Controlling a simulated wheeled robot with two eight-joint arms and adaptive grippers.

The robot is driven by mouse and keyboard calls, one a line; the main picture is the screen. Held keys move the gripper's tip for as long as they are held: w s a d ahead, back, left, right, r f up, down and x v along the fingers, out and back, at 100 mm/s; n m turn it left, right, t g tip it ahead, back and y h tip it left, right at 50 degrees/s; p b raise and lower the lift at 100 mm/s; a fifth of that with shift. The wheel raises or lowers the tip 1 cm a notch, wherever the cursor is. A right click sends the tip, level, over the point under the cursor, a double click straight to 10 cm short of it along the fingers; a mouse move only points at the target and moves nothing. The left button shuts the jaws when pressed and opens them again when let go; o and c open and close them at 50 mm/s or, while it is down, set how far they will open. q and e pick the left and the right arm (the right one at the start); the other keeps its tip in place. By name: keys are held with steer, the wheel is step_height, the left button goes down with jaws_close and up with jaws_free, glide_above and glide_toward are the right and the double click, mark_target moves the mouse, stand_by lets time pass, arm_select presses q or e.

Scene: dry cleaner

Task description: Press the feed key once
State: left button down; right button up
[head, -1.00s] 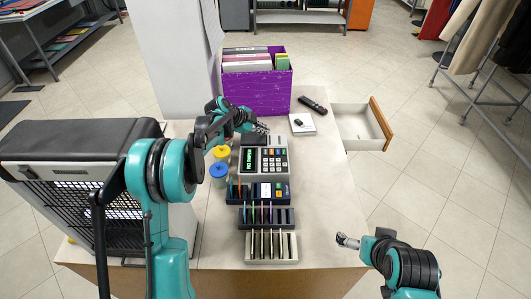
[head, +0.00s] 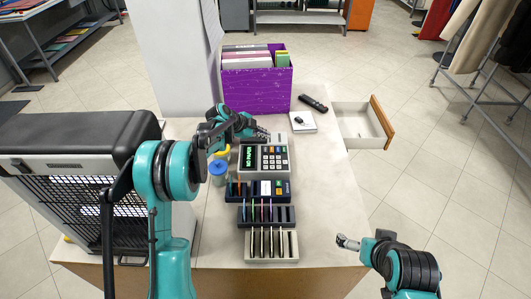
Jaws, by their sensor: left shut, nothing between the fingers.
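The till or card register (head: 264,160) stands on the counter with a dark screen of green letters that seem to read "NO PAPER" and a block of white, red, yellow and green keys. Which key is the feed key is too small to tell. My left gripper (head: 266,134) is shut and empty at the back of the register, close above its rear part; whether it touches is unclear.
Behind stands a purple box (head: 257,91) of folders. A white pad (head: 303,121) and a black handset (head: 313,103) lie right of it. An open drawer (head: 349,124) juts out right. Yellow- and blue-lidded jars (head: 219,170) stand left of the register; slotted racks (head: 271,246) stand in front.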

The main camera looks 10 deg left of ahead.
mark_target(264, 150)
arm_select(q)
steer(key=shift+f+b, duration=1.3)
steer(key=shift+f, duration=1.2)
arm_select(e)
steer(key=shift+f, duration=1.65)
arm_select(q)
steer(key=shift+f+b, duration=0.3)
steer(key=shift+f, duration=0.1)
arm_select(e)
steer(key=shift+f, duration=0.3)
arm_select(q)
steer(key=shift+f, duration=0.35)
arm_select(e)
steer(key=shift+f, duration=0.25)
arm_select(q)
steer(key=shift+r, duration=0.1)
arm_select(e)
steer(key=shift+r, duration=0.1)
arm_select(q)
steer(key=shift+r, duration=0.7)
arm_select(e)
steer(key=shift+r, duration=0.4)
arm_select(q)
steer(key=shift+r+p, duration=0.1)
steer(key=shift+p, duration=0.2)
